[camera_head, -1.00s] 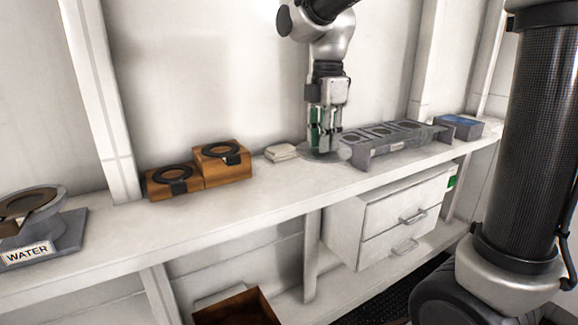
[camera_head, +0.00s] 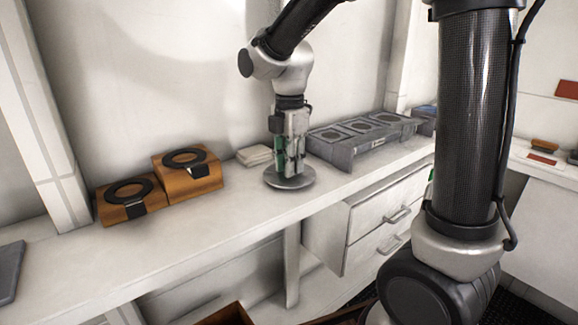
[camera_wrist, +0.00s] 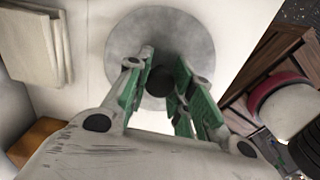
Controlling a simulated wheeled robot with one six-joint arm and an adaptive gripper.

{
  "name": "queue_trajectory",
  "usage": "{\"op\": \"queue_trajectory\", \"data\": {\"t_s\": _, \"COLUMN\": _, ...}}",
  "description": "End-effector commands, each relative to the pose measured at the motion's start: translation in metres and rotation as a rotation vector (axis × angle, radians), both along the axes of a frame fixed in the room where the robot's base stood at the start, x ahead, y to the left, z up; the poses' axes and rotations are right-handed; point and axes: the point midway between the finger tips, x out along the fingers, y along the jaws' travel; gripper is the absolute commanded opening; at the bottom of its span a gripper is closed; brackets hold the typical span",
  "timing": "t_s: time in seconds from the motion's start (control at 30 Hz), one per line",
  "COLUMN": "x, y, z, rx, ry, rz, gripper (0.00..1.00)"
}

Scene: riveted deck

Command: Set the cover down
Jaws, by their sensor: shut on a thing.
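The cover is a round grey disc (camera_head: 289,181) with a dark knob. My gripper (camera_head: 289,172) points down over the cover and is shut on its knob. In the wrist view the disc (camera_wrist: 125,45) lies beyond the green-padded fingers, and the gripper (camera_wrist: 160,82) has the dark knob between its tips. The cover looks level, at or just above the white shelf (camera_head: 225,215); I cannot tell whether it touches.
A folded pale cloth (camera_head: 254,155) lies behind left of the cover. Two wooden blocks with black rings (camera_head: 187,174) stand further left. A grey rack with round openings (camera_head: 345,157) stands to the right. Bare shelf lies between the blocks and the cover.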

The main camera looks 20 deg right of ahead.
Motion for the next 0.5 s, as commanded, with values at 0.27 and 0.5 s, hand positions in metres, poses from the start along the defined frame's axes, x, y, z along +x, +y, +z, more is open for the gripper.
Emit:
{"op": "queue_trajectory", "data": {"t_s": 0.27, "x": 0.0001, "y": 0.0000, "z": -0.0091, "rx": 0.000, "ry": -0.001, "rz": 0.000, "gripper": 0.00}}
{"op": "queue_trajectory", "data": {"t_s": 0.5, "x": 0.0001, "y": 0.0000, "z": -0.0116, "rx": 0.000, "ry": -0.001, "rz": 0.000, "gripper": 0.34}}
